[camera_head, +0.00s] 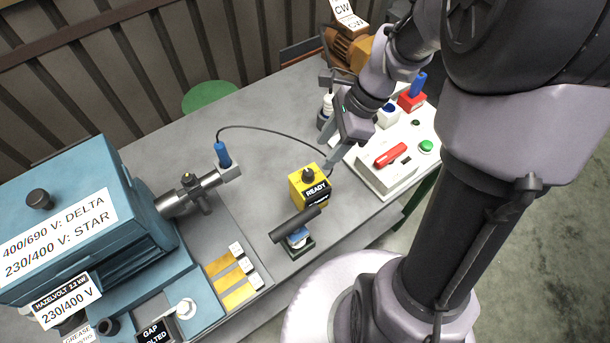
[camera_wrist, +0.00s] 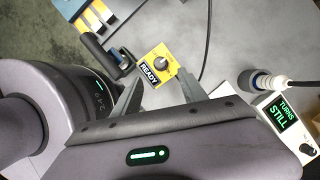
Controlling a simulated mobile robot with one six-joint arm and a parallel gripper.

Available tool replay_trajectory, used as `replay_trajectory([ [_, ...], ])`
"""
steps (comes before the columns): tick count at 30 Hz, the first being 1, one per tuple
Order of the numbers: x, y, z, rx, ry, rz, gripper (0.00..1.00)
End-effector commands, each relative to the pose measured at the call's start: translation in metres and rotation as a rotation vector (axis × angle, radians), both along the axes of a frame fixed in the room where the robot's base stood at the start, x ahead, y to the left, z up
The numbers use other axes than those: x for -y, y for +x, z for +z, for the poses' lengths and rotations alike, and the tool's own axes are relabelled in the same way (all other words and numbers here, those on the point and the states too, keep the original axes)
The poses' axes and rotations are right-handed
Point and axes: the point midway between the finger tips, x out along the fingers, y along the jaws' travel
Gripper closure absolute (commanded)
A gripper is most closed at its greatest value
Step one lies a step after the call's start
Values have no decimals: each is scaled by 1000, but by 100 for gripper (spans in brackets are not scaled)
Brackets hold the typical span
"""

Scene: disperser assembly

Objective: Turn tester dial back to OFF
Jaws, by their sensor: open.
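The tester is a small yellow box (camera_head: 310,190) with a black READY label, standing on the grey bench; it also shows in the wrist view (camera_wrist: 157,52). Its black dial (camera_head: 308,174) is on the top face and appears as a dark knob in the wrist view (camera_wrist: 160,63). I cannot read the dial's pointer or its markings. My gripper (camera_head: 332,163) is just above and to the right of the tester in the head view. In the wrist view, its fingers (camera_wrist: 158,88) are apart and empty, with the tester beyond them, between their tips.
A black-handled tool (camera_head: 296,229) stands close in front of the tester. A black cable (camera_head: 272,130) curves behind it to a blue plug (camera_head: 222,153). A blue motor (camera_head: 85,215) is at left; a white control box (camera_head: 385,172) with a red switch is at right. Bare bench lies left of the tester.

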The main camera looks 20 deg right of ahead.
Motion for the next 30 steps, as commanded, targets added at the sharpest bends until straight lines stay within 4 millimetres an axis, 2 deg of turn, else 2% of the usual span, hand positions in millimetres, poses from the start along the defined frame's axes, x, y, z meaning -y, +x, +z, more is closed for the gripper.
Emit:
replay_trajectory([
  [1,-7,1,-20,-3,2,3,50],
  [3,-14,2,-39,-3,1,3,50],
  [9,-30,6,-76,-1,0,4,50],
  [13,-34,7,-85,1,-1,3,50],
  [21,-35,7,-85,1,-1,4,50],
  [28,-35,7,-85,1,-1,4,95],
  [29,-35,7,-85,1,-1,4,100],
  [30,-35,7,-85,1,-1,4,100],
])
